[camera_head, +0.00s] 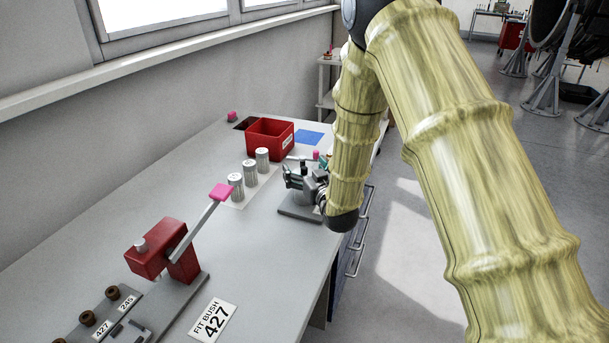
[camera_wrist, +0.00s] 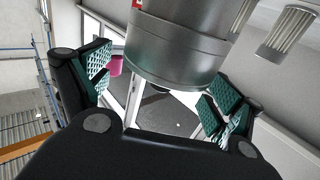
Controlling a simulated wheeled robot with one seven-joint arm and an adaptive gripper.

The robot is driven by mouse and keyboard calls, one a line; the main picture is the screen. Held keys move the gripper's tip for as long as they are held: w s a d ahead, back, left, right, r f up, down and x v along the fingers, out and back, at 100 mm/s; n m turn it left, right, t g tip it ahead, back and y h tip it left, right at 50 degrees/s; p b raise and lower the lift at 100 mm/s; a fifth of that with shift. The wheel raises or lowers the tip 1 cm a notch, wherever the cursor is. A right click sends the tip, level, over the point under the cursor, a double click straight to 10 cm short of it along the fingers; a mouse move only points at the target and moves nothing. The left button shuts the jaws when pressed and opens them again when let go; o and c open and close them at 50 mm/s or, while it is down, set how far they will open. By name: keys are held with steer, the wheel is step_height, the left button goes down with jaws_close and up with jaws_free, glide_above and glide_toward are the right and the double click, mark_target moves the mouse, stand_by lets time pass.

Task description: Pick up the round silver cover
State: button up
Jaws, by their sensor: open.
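A large round silver body (camera_wrist: 180,55) with a raised band and a red marking fills the upper middle of the wrist view; it looks like the round silver cover, though its top end is cut off. My gripper (camera_wrist: 158,90) is open, with one green-padded finger on each side of it and a visible gap to both. Contact is not visible. In the head view my gripper (camera_head: 297,176) is low over a grey base plate (camera_head: 298,211) near the bench's right edge. There my arm and fingers mostly hide the silver body.
Ribbed silver cylinders (camera_head: 249,170) stand in a row on a white sheet, left of my gripper. A red bin (camera_head: 269,139) and blue mat (camera_head: 308,137) lie behind. A red lever press (camera_head: 165,250) with a pink handle stands in front. Bare bench (camera_head: 95,215) lies at left.

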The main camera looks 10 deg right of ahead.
steer(key=c, duration=1.3)
steer(key=shift+o, duration=0.2)
steer(key=shift+r, duration=0.1)
